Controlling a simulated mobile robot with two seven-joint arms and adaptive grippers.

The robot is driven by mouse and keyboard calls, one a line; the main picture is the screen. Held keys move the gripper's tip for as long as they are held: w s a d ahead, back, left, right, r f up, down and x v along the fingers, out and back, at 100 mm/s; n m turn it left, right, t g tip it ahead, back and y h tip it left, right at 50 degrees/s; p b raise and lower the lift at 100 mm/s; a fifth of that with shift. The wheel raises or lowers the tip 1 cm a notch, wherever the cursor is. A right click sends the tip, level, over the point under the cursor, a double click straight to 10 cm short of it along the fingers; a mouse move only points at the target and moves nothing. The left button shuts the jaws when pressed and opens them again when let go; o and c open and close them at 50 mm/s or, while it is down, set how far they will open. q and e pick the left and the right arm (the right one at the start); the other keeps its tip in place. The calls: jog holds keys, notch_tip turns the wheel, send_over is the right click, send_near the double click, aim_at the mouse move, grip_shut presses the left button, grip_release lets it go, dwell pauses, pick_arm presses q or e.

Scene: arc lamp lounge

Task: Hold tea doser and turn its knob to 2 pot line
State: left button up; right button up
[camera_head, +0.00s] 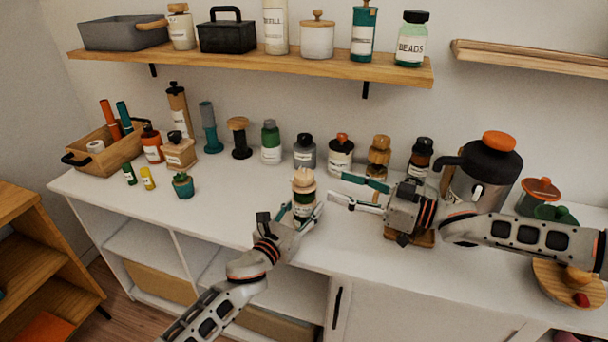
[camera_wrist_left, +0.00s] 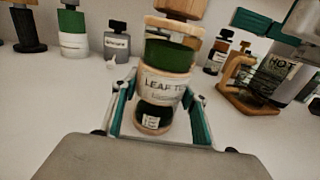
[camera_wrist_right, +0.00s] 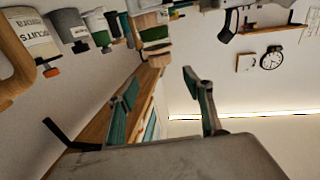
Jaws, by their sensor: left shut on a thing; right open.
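The tea doser (camera_head: 304,190) has a pale wooden knob on top, a clear body with dark green contents and a cream band. In the left wrist view the doser (camera_wrist_left: 165,85) shows a band reading "LEAF TE…", partly cut off. My left gripper (camera_head: 301,212) is shut around its lower body, and it looks upright at the counter's front. My right gripper (camera_head: 341,189) is open and empty, just right of the doser near knob height, with fingers pointing at it and apart from it. I cannot make out dose lines or the knob's setting.
A large kettle-like dispenser (camera_head: 482,172) stands right, close to my right arm. A small potted cactus (camera_head: 183,186) stands left.

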aim_at(313, 178)
jog(key=x, duration=1.1)
jog(key=shift+a, duration=0.1)
jog(key=c, duration=1.1)
